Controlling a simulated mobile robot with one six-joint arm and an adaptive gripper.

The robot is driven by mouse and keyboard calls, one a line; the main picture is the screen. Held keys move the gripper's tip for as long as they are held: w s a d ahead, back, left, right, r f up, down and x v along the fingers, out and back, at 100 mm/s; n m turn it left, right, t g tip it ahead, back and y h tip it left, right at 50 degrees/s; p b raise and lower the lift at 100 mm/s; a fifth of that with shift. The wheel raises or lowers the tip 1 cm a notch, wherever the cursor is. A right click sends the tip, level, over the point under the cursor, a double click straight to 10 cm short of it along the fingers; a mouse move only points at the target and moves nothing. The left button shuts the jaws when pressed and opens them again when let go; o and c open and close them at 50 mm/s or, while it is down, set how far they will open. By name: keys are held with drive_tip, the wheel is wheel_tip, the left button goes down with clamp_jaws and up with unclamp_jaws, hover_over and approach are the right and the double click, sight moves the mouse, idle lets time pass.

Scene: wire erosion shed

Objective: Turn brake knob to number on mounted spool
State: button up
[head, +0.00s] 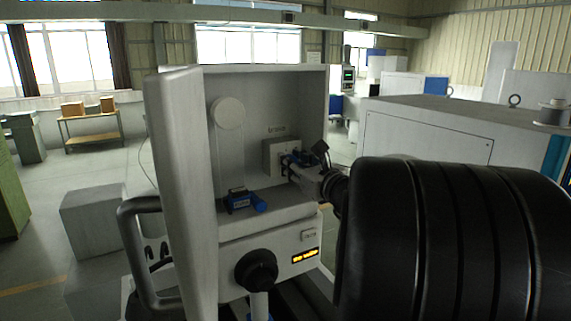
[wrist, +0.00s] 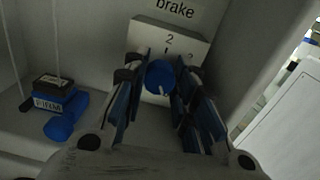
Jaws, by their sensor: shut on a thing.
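The blue brake knob (wrist: 160,75) sits on a light grey box (wrist: 187,42) under the word "brake". A "2" is printed above the knob, with a tick below it, and another digit, partly hidden, is to its right. A short pale mark shows on the knob's lower part. My gripper (head: 292,159) reaches into the open cabinet to the box (head: 278,153); its fingers are shut on the knob, one on each side. A pale round disc (head: 228,112), possibly the spool, is on the cabinet's back wall; I read no number on it.
A blue part with a dark, labelled block (wrist: 56,92) stands left of the knob; it also shows in the head view (head: 242,201). The cabinet's open door (head: 182,190) stands at left.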

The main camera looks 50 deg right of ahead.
drive_tip(key=shift+n+b, duration=0.3)
drive_tip(key=shift+b, duration=0.25)
drive_tip(key=n+b, duration=0.1)
drive_tip(key=b, duration=0.2)
drive_tip(key=n+b, duration=0.2)
drive_tip(key=b, duration=0.1)
drive_tip(key=shift+f+n+b, duration=0.2)
drive_tip(key=shift+n+b, duration=0.1)
drive_tip(key=n+b, duration=0.3)
drive_tip(key=b, duration=0.1)
drive_tip(key=shift+b, duration=0.3)
drive_tip(key=n+b, duration=0.2)
drive_tip(key=shift+a+r+b, duration=0.1)
drive_tip(key=shift+r+b, duration=0.1)
drive_tip(key=shift+b, duration=0.15)
drive_tip(key=shift+r+n, duration=0.1)
drive_tip(key=shift+n, duration=0.3)
drive_tip(key=o, duration=1.1)
